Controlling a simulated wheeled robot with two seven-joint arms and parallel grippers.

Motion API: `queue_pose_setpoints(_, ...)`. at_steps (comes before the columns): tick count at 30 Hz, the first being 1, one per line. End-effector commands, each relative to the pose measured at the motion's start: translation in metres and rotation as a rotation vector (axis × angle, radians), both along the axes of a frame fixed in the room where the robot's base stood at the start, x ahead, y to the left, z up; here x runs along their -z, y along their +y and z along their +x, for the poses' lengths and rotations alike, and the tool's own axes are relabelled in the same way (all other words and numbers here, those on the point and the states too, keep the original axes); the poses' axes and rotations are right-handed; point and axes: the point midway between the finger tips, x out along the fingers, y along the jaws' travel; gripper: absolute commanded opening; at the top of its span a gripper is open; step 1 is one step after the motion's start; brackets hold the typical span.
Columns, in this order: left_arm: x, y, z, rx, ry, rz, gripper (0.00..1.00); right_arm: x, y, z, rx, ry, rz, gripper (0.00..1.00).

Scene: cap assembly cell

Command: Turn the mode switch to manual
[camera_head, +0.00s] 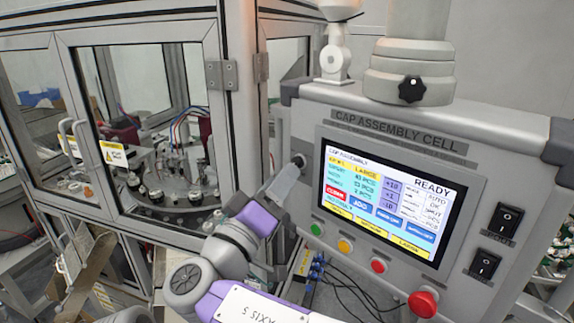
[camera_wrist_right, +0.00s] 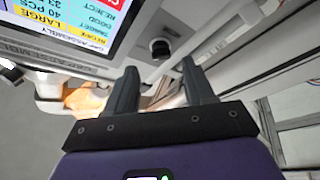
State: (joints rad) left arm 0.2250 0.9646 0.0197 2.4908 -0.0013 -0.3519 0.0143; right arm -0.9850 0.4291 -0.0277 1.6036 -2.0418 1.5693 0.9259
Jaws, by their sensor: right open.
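A dark round knob, which looks like the mode switch (camera_head: 299,160), sits at the left edge of the grey control panel (camera_head: 300,110), beside the screen. It also shows in the right wrist view (camera_wrist_right: 160,48), ahead of the space between my fingers. The screen (camera_head: 385,195) reads READY, with AUTO in a side list. My right gripper (camera_head: 290,172) is just below and left of the knob. In the right wrist view its two fingers (camera_wrist_right: 162,78) are apart with nothing between them. The knob's pointer direction is too small to tell. My left gripper is not in view.
Green, amber and red buttons (camera_head: 378,265) line the panel's lower edge, with a larger red button (camera_head: 423,303). Two black rocker switches (camera_head: 507,219) are at the right. A glazed machine enclosure (camera_head: 215,55) stands close left of the panel. Cables (camera_head: 335,275) hang below.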

Motion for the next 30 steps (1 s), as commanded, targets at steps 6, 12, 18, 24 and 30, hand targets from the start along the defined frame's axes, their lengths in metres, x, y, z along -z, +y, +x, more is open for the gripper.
queue_pose_setpoints(6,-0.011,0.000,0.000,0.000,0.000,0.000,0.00,-0.008,-0.013,0.025,0.001,0.004,-0.001,0.53)
queue_pose_setpoints(12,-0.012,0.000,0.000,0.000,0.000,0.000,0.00,-0.009,-0.016,0.031,-0.001,0.004,-0.002,0.53)
queue_pose_setpoints(18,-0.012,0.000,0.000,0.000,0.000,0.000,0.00,-0.009,-0.016,0.031,-0.001,0.004,-0.002,0.50)
queue_pose_setpoints(24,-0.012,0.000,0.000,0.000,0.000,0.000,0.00,-0.008,-0.016,0.031,-0.002,0.004,-0.002,0.20)
queue_pose_setpoints(30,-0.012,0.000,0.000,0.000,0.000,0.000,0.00,-0.008,-0.016,0.031,-0.002,0.005,-0.003,0.00)
